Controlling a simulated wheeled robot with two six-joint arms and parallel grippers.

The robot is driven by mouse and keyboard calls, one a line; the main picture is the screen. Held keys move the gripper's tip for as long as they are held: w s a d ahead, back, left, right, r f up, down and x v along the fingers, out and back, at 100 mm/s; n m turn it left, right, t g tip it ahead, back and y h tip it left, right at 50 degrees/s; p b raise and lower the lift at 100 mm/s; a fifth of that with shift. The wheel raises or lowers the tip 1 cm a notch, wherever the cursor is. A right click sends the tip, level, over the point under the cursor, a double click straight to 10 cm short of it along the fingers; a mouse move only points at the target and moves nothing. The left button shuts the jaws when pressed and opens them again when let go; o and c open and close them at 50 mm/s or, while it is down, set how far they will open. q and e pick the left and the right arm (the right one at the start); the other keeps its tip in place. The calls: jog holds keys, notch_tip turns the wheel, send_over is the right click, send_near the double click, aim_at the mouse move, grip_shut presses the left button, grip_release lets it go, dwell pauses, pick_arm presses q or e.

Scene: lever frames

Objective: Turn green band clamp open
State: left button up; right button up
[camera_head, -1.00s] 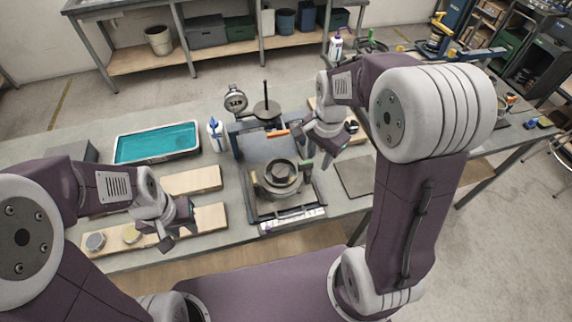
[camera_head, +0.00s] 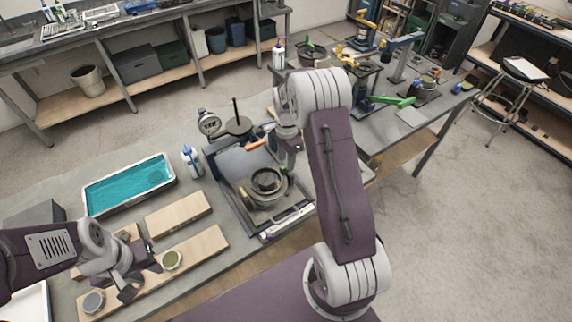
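Several green parts show. I cannot tell for sure which belongs to the green band clamp. A dark round ring fitting (camera_head: 268,181) sits on a grey fixture plate mid-bench. My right gripper (camera_head: 289,158) is just above and behind that fitting, partly hidden by my forearm; its fingers are unclear. My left gripper (camera_head: 138,272) is open and empty above wooden boards at the lower left, far from the green parts.
A teal-filled tray (camera_head: 128,186), a white bottle (camera_head: 190,160) and wooden boards (camera_head: 178,214) lie left of the fixture. A dial gauge (camera_head: 208,122) stands behind it. A stool (camera_head: 505,85) stands at the right.

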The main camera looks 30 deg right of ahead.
jog(key=f, duration=0.4)
jog(key=shift+d+p, duration=0.25)
jog(key=shift+p, duration=0.05)
jog(key=shift+d+f, duration=0.15)
jog(key=shift+a, duration=0.25)
jog(key=c, duration=0.3)
grip_shut()
